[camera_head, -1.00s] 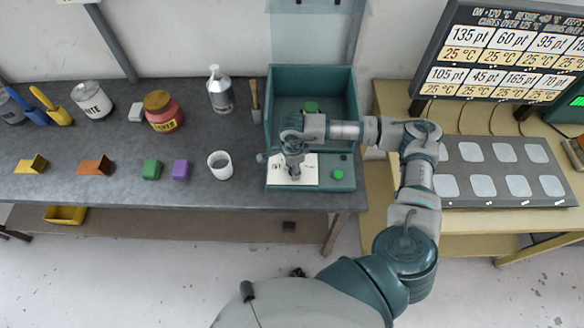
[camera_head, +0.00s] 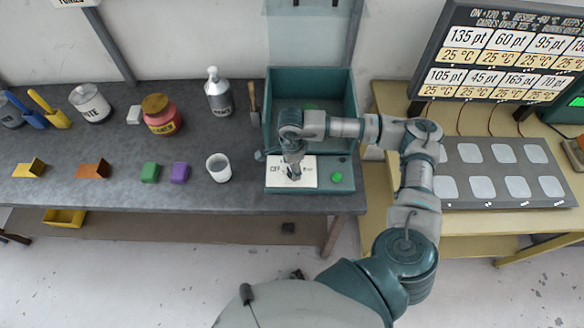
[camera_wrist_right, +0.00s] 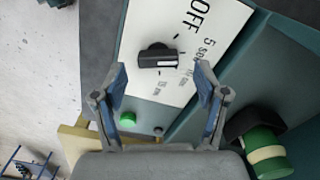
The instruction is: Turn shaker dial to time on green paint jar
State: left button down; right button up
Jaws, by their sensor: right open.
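The teal shaker (camera_head: 354,100) stands at the bench's right end. Its white front plate (camera_head: 308,166) carries a black dial, seen in the right wrist view (camera_wrist_right: 156,58), with a white pointer line. Marks beside it read OFF, 5 sec and smaller times I cannot read surely. My right gripper (camera_head: 293,172) is over the plate; in the right wrist view its open fingers (camera_wrist_right: 161,72) are on either side of the dial, with no clear contact. A green jar with a cream band (camera_wrist_right: 268,155) sits in the shaker; no time is readable on it. My left gripper is out of view.
A green button (camera_wrist_right: 128,119) is beside the plate. On the bench (camera_head: 120,195) stand a red jar (camera_head: 162,118), white tin (camera_head: 91,103), grey bottle (camera_head: 218,92), white cup (camera_head: 219,168) and several coloured blocks. A panel with pale pads (camera_head: 497,170) lies on the right table.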

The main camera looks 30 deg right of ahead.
notch_tip(320, 180, up, 10)
jog(key=shift+f, duration=0.2)
jog(key=shift+d, duration=0.1)
dwell(0.4)
